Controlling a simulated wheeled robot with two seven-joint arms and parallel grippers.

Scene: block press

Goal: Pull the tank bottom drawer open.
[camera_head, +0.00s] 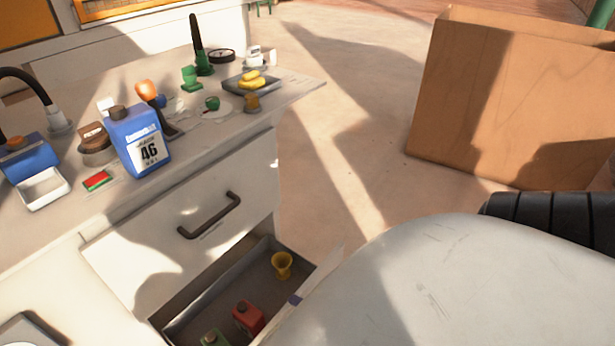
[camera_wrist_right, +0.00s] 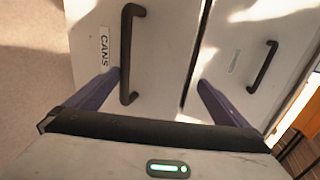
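The bottom drawer (camera_head: 218,297) stands open under the bench in the head view, with its inside showing. A yellow funnel-like cup (camera_head: 282,264), a red can (camera_head: 247,317) and a green can (camera_head: 213,338) are in it. In the right wrist view, a drawer front labelled CANS (camera_wrist_right: 165,65) has a dark bar handle (camera_wrist_right: 126,55). My right gripper (camera_wrist_right: 158,82) is open in front of that front. The handle shows between its fingers, close to the left one; I cannot tell whether they touch. My left gripper is not in view.
The upper drawer (camera_head: 150,250) is closed, with a dark handle (camera_head: 210,217). A blue canister (camera_head: 133,140), a yellow item on a tray (camera_head: 250,82) and other objects crowd the bench top. Floor between is clear.

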